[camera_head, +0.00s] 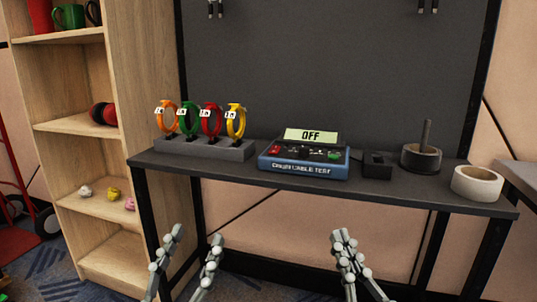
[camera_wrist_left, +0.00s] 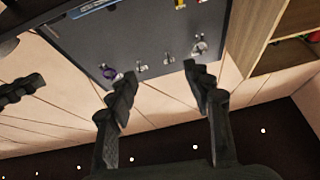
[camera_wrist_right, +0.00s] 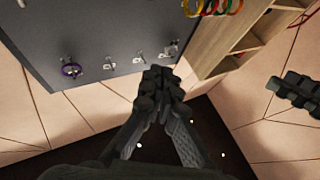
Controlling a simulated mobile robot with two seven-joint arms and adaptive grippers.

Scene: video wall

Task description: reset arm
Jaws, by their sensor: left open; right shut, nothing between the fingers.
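My left gripper (camera_head: 192,258) is in the lower middle of the head view, in front of and below the table edge. Its fingers are apart and empty, and they also show apart in the left wrist view (camera_wrist_left: 161,88). My right gripper (camera_head: 343,240) is to its right, also below the table's front edge. Its fingers are together with nothing between them, as the right wrist view (camera_wrist_right: 160,78) shows. Neither gripper touches anything.
The dark table (camera_head: 400,194) carries a rack (camera_head: 205,149) of coloured cable rings, a blue cable tester (camera_head: 303,161) reading OFF, a black spool (camera_head: 420,158) and a white tape roll (camera_head: 477,184). A wooden shelf (camera_head: 75,125) stands at left. A dark panel (camera_head: 330,70) rises behind.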

